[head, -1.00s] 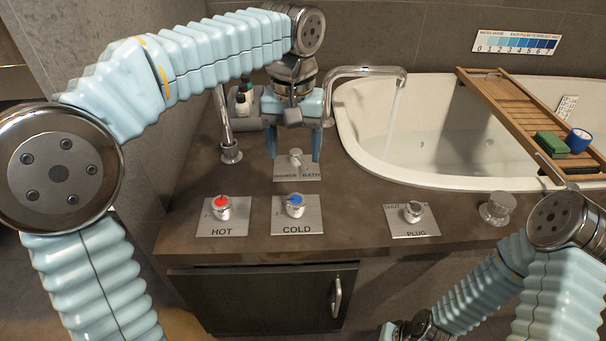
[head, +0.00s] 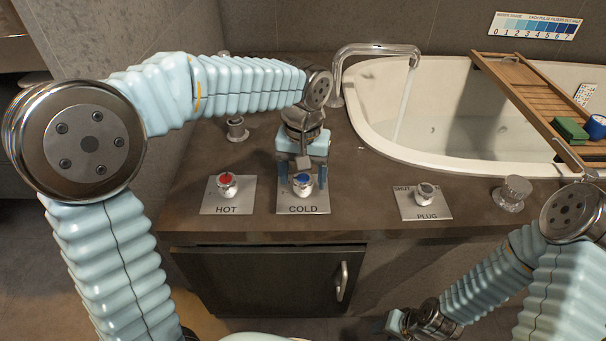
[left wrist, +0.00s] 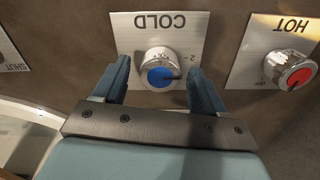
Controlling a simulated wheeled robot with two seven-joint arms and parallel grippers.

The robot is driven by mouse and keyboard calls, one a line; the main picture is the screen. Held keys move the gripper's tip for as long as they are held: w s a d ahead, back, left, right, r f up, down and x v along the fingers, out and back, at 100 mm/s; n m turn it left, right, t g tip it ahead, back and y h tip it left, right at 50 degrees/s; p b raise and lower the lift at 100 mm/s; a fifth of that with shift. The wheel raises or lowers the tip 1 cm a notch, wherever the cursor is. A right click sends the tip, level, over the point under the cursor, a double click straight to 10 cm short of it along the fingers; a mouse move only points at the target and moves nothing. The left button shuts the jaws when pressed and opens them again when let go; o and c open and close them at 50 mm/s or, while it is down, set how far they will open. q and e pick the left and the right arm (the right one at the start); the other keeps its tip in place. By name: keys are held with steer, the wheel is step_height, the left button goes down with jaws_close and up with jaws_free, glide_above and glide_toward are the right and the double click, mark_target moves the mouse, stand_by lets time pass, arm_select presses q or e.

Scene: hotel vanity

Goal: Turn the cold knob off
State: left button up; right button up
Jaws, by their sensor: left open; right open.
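The cold knob (head: 302,184) is chrome with a blue cap and sits on a metal plate marked COLD (head: 303,208). It also shows in the left wrist view (left wrist: 160,72), upside down, with its blue cap facing the camera. My left gripper (head: 302,178) is open, with one finger on each side of the cold knob; in the left wrist view its fingers (left wrist: 160,82) look apart from the knob. Water runs from the bath spout (head: 412,62) into the tub. My right gripper (head: 392,325) is low in front of the cabinet, open and empty.
The hot knob (head: 227,184) with a red cap is left of the cold knob. The plug knob (head: 424,193) and another chrome knob (head: 512,192) are to the right. The white tub (head: 385,135) holds a wooden tray (head: 520,85). The counter between the cold and plug plates is clear.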

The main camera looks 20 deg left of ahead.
arm_select(q)
steer(key=c, duration=1.1)
steer(key=shift+o, duration=0.2)
steer(key=shift+r+m, duration=0.1)
steer(key=shift+m, duration=0.3)
arm_select(e)
steer(key=shift+r, duration=0.25)
arm_select(q)
steer(key=m+p, duration=0.2)
steer(key=m, duration=0.1)
steer(key=m+p, duration=0.2)
steer(key=m, duration=0.3)
steer(key=m+p, duration=0.2)
steer(key=m, duration=0.2)
steer(key=shift+m, duration=0.4)
steer(key=shift+m+p, duration=0.8)
steer(key=shift+m, duration=1.2)
arm_select(e)
step_height(320, 180, up, 7)
steer(key=a, duration=0.2)
steer(key=shift+s, duration=0.35)
arm_select(q)
steer(key=shift+m, duration=0.3)
